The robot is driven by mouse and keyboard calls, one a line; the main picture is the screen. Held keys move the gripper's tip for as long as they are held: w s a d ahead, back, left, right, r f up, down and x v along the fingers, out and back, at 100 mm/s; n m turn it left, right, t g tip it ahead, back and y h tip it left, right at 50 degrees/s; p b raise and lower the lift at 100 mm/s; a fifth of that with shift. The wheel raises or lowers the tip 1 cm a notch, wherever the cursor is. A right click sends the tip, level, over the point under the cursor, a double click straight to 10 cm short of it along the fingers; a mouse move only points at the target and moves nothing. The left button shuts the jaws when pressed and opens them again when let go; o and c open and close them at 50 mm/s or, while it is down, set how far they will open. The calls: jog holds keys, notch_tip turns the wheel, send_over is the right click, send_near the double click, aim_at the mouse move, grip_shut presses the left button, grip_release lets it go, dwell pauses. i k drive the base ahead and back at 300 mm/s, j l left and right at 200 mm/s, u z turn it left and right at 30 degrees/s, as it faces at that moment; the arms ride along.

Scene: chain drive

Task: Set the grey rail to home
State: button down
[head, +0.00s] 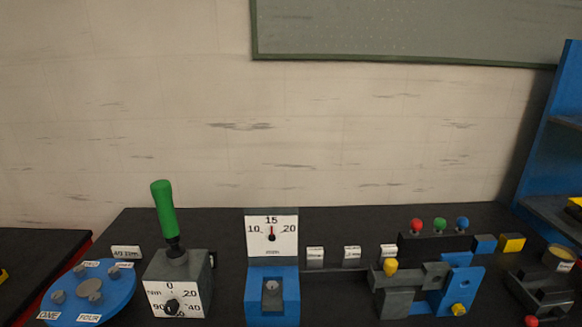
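A dark grey rail-like strip (335,269) runs left to right on the black table, from the blue gauge base toward the grey and blue mechanism on the right. Small white labels (315,257) stand behind it; their text is too small to read, so I cannot tell which one marks home. A grey block (394,301) with a yellow knob (390,267) on top stands at the right end of the strip, close to a blue bracket (460,283). I cannot tell whether this block rides on the rail. My gripper is not in view.
A blue gauge stand (272,294) has its needle near 15. A grey box (178,286) carries an upright green-handled lever (164,208) and a dial. A blue disc (90,293) with knobs is at left. Red, green and blue knobs (439,225) stand behind the mechanism. A blue shelf (549,150) rises at right.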

aim_at(432, 275)
jog(key=l+u, duration=0.2)
jog(key=u, duration=0.2)
jog(key=l+u, duration=0.2)
jog(key=u, duration=0.2)
jog(key=l+u, duration=0.15)
jog(key=u, duration=0.25)
jog(key=k, duration=0.05)
